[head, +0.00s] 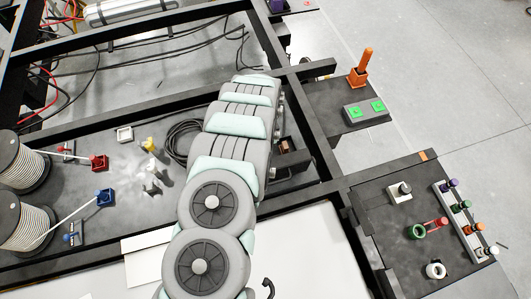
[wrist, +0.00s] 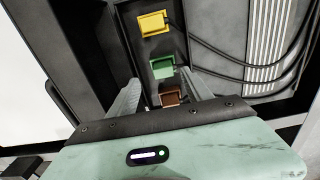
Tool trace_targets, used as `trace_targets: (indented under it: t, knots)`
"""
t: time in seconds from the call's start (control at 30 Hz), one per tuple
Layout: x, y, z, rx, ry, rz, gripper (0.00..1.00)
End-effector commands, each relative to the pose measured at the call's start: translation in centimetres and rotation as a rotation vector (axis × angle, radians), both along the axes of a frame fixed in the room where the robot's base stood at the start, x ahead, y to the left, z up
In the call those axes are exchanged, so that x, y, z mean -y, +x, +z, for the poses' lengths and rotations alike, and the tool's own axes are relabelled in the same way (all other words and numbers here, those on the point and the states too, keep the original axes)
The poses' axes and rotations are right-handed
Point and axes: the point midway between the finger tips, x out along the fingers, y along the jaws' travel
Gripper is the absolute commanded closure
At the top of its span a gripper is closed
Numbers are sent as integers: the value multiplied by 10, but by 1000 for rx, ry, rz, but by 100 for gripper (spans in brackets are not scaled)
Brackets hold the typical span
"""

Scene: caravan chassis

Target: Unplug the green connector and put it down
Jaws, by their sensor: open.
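The green connector (wrist: 163,67) sits on a dark panel in the wrist view, between a yellow connector (wrist: 153,23) above it and a brown connector (wrist: 171,98) below it. My gripper (wrist: 160,78) is open, with one pale finger to the left and one to the right. In the picture the fingertips lie on either side of the green connector's lower part; I cannot tell their depth or whether they touch it. The brown connector shows between the fingers, nearer the palm. In the head view my grey and pale green arm hides the gripper and the green connector.
Black cables (wrist: 245,65) run right of the connectors, near a ribbed pale panel (wrist: 270,40). In the head view, dark chassis beams (head: 320,165) surround my arm. A side shelf (head: 325,98) holds a grey block with green tops (head: 366,110); its left part looks bare.

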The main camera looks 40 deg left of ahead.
Motion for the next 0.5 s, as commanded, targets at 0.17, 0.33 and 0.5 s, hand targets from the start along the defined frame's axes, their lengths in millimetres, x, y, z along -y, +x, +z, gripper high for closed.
trace_targets:
  t: [0.17,0.33,0.5]
  knots:
    - [-1,1,-8,4,3,0,42]
    - [-2,1,-22,4,3,0,42]
    - [-4,1,-38,3,3,0,42]
